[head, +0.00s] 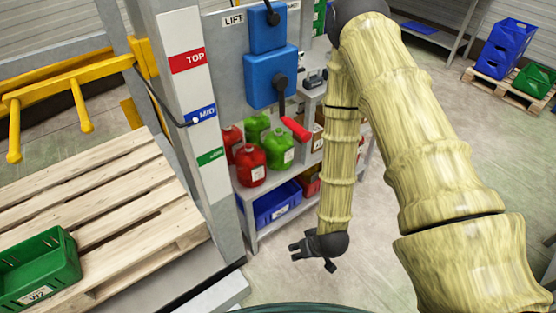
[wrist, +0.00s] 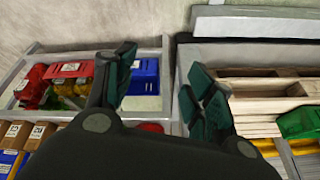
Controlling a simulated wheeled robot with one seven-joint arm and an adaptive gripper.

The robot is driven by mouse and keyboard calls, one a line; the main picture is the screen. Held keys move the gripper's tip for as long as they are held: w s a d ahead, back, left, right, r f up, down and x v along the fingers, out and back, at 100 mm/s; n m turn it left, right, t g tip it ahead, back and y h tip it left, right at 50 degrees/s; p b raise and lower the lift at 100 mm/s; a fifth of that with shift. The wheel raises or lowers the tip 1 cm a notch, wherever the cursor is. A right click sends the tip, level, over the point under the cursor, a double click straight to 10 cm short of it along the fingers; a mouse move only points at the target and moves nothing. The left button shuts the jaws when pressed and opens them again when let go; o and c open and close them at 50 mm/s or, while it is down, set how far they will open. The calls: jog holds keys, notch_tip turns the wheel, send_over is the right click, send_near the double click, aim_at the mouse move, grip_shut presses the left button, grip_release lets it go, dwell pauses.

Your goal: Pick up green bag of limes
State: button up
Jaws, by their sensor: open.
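Two bulging green bags with white labels, one at the back (head: 258,127) and one in front (head: 280,148), stand on the grey shelf (head: 240,190) beside red ones in the head view. I cannot make out limes inside them. My gripper (head: 297,250) hangs low in front of the shelf, below and to the right of the bags, apart from them. Its dark fingers are spread and empty, and they also show in the wrist view (wrist: 158,95). In that view, a small green patch (wrist: 56,100) shows at a red bin; I cannot tell what it is.
Red bags (head: 250,165) stand beside the green ones. A blue bin (head: 277,203) is on the lower shelf. A grey post (head: 185,100) and a wooden pallet (head: 100,200) with a green crate (head: 40,268) are at left. The floor right of my gripper is clear.

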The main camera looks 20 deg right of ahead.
jog(key=w+f+t+b, duration=0.25)
jog(key=w+b, duration=0.35)
jog(key=w, duration=0.5)
jog(key=n+t+y+b, duration=0.1)
jog(key=t+b, duration=1)
jog(key=b, duration=0.8)
send_near(280, 130)
jog(key=w, duration=0.6)
jog(key=shift+a+f+b, duration=0.15)
jog(key=shift+f+b, duration=0.15)
jog(key=shift+b, duration=0.05)
jog(key=shift+w+a+r+b, duration=0.15)
jog(key=shift+w+b, duration=0.1)
jog(key=shift+w, duration=0.6)
jog(key=shift+w+a+f+b, duration=0.15)
jog(key=shift+w+b, duration=0.15)
jog(key=shift+w, duration=0.6)
jog(key=shift+w+a+r+b, duration=0.15)
jog(key=shift+w+b, duration=0.1)
jog(key=shift+w, duration=0.6)
jog(key=shift+r, duration=0.1)
grip_shut()
